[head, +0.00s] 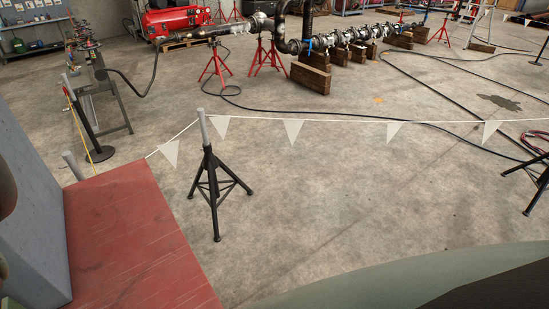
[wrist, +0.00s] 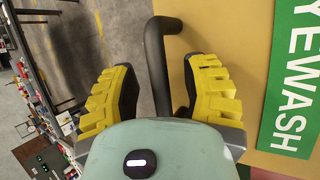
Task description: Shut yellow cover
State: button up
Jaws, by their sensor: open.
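A yellow-tan panel (wrist: 230,25), perhaps the yellow cover, fills the right of the wrist view. A green sign (wrist: 292,80) on it carries white letters reading EYEWASH. A dark bent bar (wrist: 155,60), like a handle, stands at the panel's left edge. My gripper (wrist: 160,68) is open, with one yellow ribbed finger on each side of the bar. The bar's lower end is hidden behind my gripper's body, and I cannot tell whether either finger touches it. Neither panel nor gripper fingers show in the head view.
In the head view, a black stand (head: 213,185) stands on open concrete by a line of white pennants (head: 292,131). A red surface (head: 135,245) lies at lower left. Pipework (head: 350,37) and red stands are farther back. A cluttered bench (wrist: 40,75) is left in the wrist view.

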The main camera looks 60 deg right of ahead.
jog(key=shift+d+r, duration=0.1)
jog(key=shift+s+d+r, duration=0.1)
jog(key=shift+s+r, duration=0.2)
jog(key=shift+r, duration=0.25)
jog(key=shift+s+d+r, duration=0.15)
jog(key=shift+d+r, duration=0.15)
jog(key=shift+r, duration=0.05)
jog(key=shift+s+r, duration=0.4)
jog(key=shift+r, duration=0.35)
jog(key=shift+s+d+r, duration=0.2)
jog(key=shift+d+r, duration=0.1)
jog(key=shift+d, duration=0.05)
jog(key=shift+s+r, duration=0.4)
jog(key=shift+r, duration=0.3)
jog(key=shift+s+d+r, duration=0.25)
jog(key=shift+d+r, duration=0.05)
